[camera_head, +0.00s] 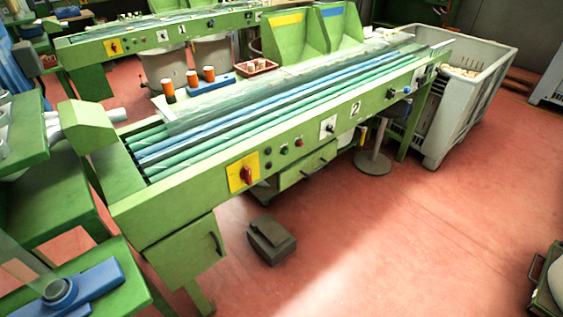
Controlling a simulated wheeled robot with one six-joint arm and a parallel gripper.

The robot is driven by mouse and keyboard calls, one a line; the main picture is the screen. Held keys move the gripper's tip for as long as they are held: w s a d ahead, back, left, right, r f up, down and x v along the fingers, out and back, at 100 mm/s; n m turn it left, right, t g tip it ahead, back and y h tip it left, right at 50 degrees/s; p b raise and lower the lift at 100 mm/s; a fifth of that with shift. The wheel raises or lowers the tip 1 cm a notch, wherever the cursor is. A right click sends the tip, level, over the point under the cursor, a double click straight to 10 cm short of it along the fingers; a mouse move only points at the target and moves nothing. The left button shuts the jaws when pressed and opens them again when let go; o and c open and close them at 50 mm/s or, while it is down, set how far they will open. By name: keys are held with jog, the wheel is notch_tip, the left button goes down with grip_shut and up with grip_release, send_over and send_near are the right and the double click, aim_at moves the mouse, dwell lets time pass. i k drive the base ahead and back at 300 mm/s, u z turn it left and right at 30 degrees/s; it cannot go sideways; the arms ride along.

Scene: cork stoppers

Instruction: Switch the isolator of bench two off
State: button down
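Bench two (305,145) is the near green bench, with a "2" plate (355,108) on its front panel. Its isolator (245,174) is a red rotary handle on a yellow square plate, left of the middle of that panel. The handle looks roughly upright, but it is too small to read its marking. Nothing covers it. My gripper is not in view.
Bench one (150,40) behind has a similar red handle on yellow (114,46). A dark pedal box (271,240) lies on the floor before bench two. A grey crate (455,120) stands at its right end. Red floor (400,230) in front is clear.

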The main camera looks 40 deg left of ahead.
aim_at(245, 174)
jog(key=u, duration=0.3)
jog(key=i, duration=0.6)
jog(key=u, duration=1.05)
jog(key=i, duration=0.3)
jog(key=u, duration=0.3)
